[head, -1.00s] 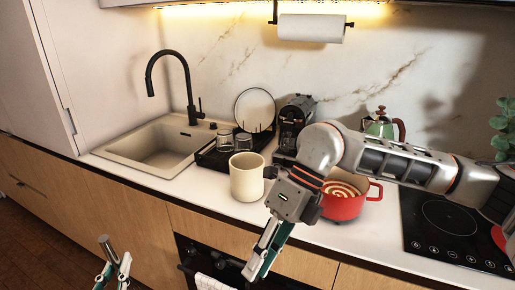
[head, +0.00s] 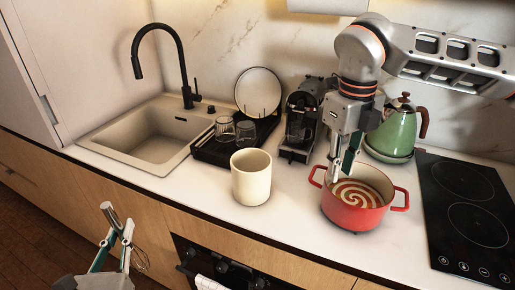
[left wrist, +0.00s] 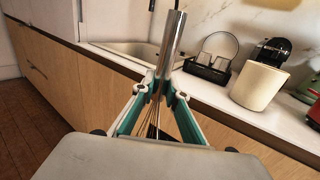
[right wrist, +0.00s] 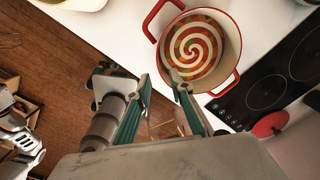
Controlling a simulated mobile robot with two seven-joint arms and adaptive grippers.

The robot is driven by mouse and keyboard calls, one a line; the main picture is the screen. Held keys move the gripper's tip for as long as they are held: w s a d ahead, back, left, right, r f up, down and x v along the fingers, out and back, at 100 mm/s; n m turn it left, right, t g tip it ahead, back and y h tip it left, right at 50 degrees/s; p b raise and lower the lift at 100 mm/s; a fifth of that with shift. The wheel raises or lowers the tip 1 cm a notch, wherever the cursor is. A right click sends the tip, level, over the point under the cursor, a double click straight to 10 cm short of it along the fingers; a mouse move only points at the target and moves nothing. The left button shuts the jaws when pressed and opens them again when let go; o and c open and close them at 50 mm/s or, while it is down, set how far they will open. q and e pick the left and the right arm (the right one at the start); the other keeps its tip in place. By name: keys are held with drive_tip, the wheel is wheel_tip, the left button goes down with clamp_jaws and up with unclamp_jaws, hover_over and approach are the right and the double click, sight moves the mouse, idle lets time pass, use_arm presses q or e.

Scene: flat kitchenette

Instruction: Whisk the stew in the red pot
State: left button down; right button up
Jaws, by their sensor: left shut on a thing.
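The red pot (head: 350,216) stands on the counter left of the hob, with stew (head: 357,194) in a red and cream spiral. It also shows in the right wrist view (right wrist: 239,50). My left gripper (head: 119,234) is shut on the whisk (head: 109,214) in front of the counter. The whisk's metal handle (left wrist: 172,45) points up and its wires hang below, partly hidden by the fingers. My right gripper (head: 343,170) points down at the left part of the pot. Its fingers (right wrist: 162,84) are apart with nothing between them; whether they touch the pot is unclear.
A cream canister (head: 251,178) stands left of the pot. A green kettle (head: 394,132) is behind it and the black hob (head: 466,205) to its right. A coffee machine (head: 299,125), dish rack (head: 215,153) and sink (head: 150,140) line the back. The counter front between sink and canister is clear.

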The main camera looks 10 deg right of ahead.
use_arm(q)
drive_tip(key=shift+r+p, duration=0.5)
drive_tip(key=shift+r, duration=0.05)
use_arm(e)
approach(330, 212)
wheel_tip(330, 212, down, 5)
drive_tip(key=shift+w+d+f, duration=0.1)
drive_tip(key=shift+d+f, duration=0.05)
clamp_jaws()
drive_tip(key=shift+o, duration=0.5)
unclamp_jaws()
wheel_tip(330, 212, up, 12)
